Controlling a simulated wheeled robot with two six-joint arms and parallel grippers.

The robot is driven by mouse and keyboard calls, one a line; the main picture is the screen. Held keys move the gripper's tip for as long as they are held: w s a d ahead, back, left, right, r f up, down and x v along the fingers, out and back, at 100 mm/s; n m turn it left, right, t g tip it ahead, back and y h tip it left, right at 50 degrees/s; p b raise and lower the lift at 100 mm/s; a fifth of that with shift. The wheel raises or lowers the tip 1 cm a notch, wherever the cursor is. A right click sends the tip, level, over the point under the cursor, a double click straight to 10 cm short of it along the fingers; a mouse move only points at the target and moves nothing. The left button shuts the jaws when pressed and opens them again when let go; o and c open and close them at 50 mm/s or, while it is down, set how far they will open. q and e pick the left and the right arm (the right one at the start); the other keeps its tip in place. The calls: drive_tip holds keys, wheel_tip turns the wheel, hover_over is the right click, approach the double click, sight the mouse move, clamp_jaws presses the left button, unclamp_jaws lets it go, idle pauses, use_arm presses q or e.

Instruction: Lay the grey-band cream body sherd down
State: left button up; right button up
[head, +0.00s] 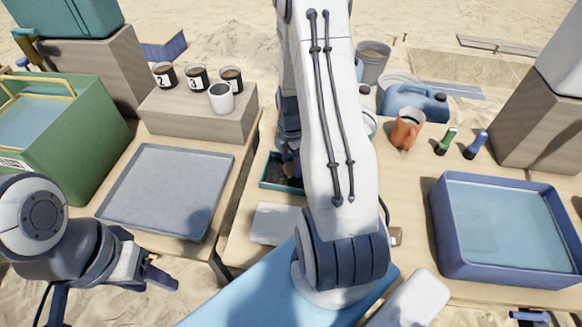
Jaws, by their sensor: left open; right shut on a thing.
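My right gripper (290,172) is low over a small green-rimmed tray with dark contents (270,181), left of my large white forearm. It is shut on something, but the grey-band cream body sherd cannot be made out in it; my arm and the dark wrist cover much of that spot. My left gripper (162,277) is open and empty at the lower left, in front of the grey tray and apart from it.
A flat empty grey tray (168,190) lies on the left table. A grey pad (274,223) lies in front of the small tray. Cups stand on a block (190,125).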

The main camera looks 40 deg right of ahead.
sight(291, 168)
drive_tip(key=shift+f, duration=1.2)
drive_tip(key=shift+f, duration=0.1)
drive_tip(key=o, duration=1.3)
wheel_tip(291, 168, up, 12)
drive_tip(key=p, duration=0.1)
drive_tip(key=s+a+r+m, duration=0.1)
drive_tip(key=a+r+m, duration=0.4)
drive_tip(key=a, duration=1.2)
drive_tip(key=s+a+r+m, duration=0.1)
drive_tip(key=s+a+r, duration=0.1)
drive_tip(key=s+a, duration=0.2)
drive_tip(key=s+a+r+m, duration=0.2)
drive_tip(key=s+a, duration=0.3)
drive_tip(key=s, duration=0.1)
drive_tip(key=s+a+r+m+y, duration=0.1)
drive_tip(key=s+a+r, duration=0.2)
drive_tip(key=s+a, duration=0.2)
drive_tip(key=shift+s, duration=0.45)
